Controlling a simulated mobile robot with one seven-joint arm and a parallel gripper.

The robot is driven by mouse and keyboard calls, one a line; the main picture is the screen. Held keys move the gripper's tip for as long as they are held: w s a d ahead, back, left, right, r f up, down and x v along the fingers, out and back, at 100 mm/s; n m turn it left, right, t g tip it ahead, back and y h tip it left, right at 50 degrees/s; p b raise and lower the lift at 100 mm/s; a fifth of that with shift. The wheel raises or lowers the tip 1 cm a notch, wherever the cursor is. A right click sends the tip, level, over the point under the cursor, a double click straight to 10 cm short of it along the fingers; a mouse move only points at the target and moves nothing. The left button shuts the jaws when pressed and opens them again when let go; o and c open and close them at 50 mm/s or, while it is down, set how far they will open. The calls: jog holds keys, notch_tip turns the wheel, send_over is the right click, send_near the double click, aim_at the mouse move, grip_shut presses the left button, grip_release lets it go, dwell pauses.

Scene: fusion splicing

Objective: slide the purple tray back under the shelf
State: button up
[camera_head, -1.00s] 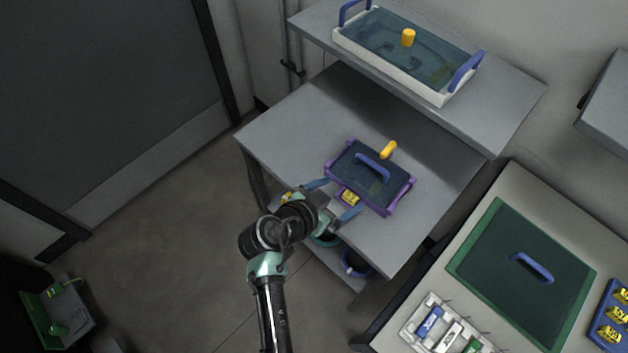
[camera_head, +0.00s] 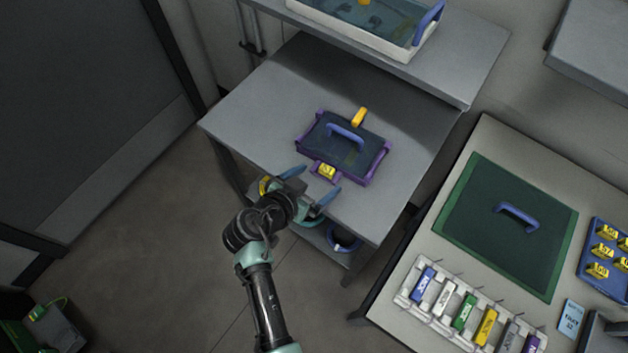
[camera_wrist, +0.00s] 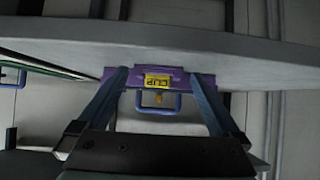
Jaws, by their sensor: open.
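The purple tray (camera_head: 383,158) lies on the grey lower tabletop (camera_head: 255,100), in front of the raised shelf (camera_head: 470,70). It has a dark lid with a blue handle (camera_head: 345,134). A yellow tag (camera_head: 326,171) is on its near side, facing my gripper (camera_head: 316,183). My gripper is open and empty, low at the table's front edge, its fingers pointing at that side. In the wrist view, my gripper (camera_wrist: 161,76) has a finger on each side of the tag (camera_wrist: 158,80) and the purple front (camera_wrist: 184,76). I cannot tell whether the fingertips touch it.
A yellow piece (camera_head: 359,117) stands at the tray's far side. A white tray (camera_head: 395,47) is on the shelf. A bench at right holds a green-edged panel (camera_head: 505,225) and a rack of coloured pieces (camera_head: 402,298).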

aim_at(348, 140)
jog(key=shift+w+d+b, duration=0.5)
jog(key=shift+w+d, duration=0.25)
jog(key=shift+w, duration=0.25)
jog(key=shift+w, duration=0.1)
